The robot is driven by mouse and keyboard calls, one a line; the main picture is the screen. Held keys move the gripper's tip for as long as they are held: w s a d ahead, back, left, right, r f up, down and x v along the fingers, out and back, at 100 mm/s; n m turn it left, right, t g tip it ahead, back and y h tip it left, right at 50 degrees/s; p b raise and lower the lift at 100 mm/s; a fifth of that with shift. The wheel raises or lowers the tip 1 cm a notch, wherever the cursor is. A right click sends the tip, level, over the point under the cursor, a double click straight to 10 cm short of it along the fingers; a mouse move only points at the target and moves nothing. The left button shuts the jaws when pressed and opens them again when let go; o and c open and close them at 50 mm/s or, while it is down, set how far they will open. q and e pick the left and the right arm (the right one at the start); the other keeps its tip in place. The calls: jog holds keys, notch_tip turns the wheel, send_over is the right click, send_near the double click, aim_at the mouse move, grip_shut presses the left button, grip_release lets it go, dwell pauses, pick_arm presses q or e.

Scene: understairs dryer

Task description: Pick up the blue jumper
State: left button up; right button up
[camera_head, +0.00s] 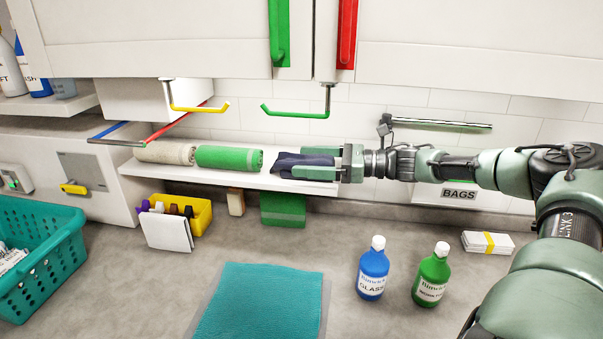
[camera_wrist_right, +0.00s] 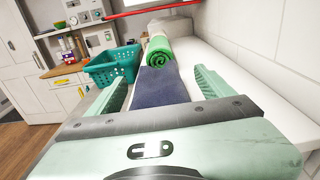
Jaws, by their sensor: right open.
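The blue jumper (camera_head: 288,164) is a dark navy folded bundle on the white shelf (camera_head: 240,183), to the right of a rolled green towel. My right gripper (camera_head: 310,165) reaches in from the right at shelf height, with its fingers on either side of the jumper's right part. In the right wrist view the jumper (camera_wrist_right: 160,88) lies between the two open green fingers (camera_wrist_right: 160,90). I cannot tell whether the fingers touch it. My left gripper is not in view.
A green towel roll (camera_head: 229,158) and a beige roll (camera_head: 166,152) lie left of the jumper. Yellow (camera_head: 200,108) and green (camera_head: 295,114) hooks hang above the shelf. Below stand a blue bottle (camera_head: 373,272), a green bottle (camera_head: 432,278), a teal cloth (camera_head: 260,303) and a teal basket (camera_head: 40,262).

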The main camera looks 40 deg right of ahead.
jog(key=c, duration=1.6)
jog(key=shift+a+r, duration=0.1)
jog(key=shift+r, duration=0.2)
